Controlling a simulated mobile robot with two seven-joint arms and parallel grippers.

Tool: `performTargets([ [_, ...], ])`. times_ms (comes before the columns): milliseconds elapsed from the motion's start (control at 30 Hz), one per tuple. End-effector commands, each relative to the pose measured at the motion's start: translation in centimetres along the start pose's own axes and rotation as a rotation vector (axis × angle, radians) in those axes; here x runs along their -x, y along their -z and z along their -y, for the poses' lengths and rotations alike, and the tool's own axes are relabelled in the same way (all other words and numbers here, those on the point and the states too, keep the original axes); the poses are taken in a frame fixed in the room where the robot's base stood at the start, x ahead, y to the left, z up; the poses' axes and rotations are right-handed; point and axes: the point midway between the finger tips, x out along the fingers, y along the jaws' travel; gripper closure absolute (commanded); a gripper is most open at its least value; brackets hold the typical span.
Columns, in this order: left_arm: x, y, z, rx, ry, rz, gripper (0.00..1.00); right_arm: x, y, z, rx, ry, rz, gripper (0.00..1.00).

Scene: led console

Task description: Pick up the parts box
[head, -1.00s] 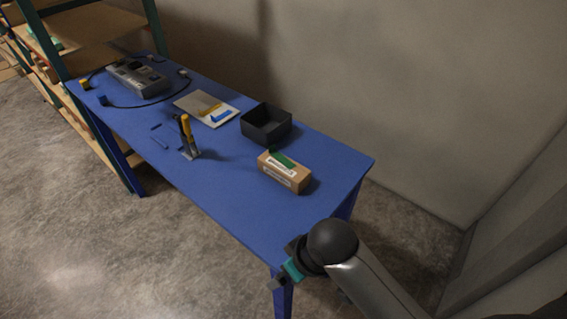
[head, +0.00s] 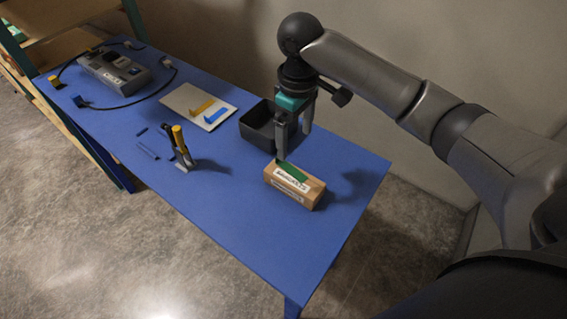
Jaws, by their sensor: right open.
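The parts box (head: 313,192) is a small brown carton with white labels on its top and side and a green strip on top. It sits on the blue table (head: 240,228) near the right end. My right gripper (head: 294,144) is open and points down, with its fingers just behind and above the box. One fingertip overlaps the green strip's far end in the picture; I cannot tell whether it touches. Nothing is between the fingers. My left gripper is out of view.
An open black bin (head: 257,128) stands right behind the gripper, partly hidden by it. The table front is clear.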

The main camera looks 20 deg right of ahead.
Motion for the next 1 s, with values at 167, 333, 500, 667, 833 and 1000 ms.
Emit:
performTargets([
  [167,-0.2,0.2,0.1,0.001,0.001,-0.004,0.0,-1.4,-0.1,-0.3,-0.006,0.002,0.009,0.0],
  [333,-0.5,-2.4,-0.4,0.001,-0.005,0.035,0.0,-5.2,-0.2,-0.2,-0.006,0.001,0.008,0.0],
  [500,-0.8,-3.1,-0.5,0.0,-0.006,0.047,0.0,-8.3,-0.1,-0.2,-0.006,0.0,0.007,0.0],
  [667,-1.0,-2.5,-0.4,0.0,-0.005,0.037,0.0,-9.7,0.0,-0.2,-0.005,0.0,0.003,0.0],
  [833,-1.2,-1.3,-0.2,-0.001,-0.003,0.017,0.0,-11.1,-0.1,-0.2,-0.005,0.0,0.006,0.0],
  [1000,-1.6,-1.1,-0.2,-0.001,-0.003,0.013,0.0,-13.8,-0.1,-0.1,-0.006,0.0,0.006,0.0],
])
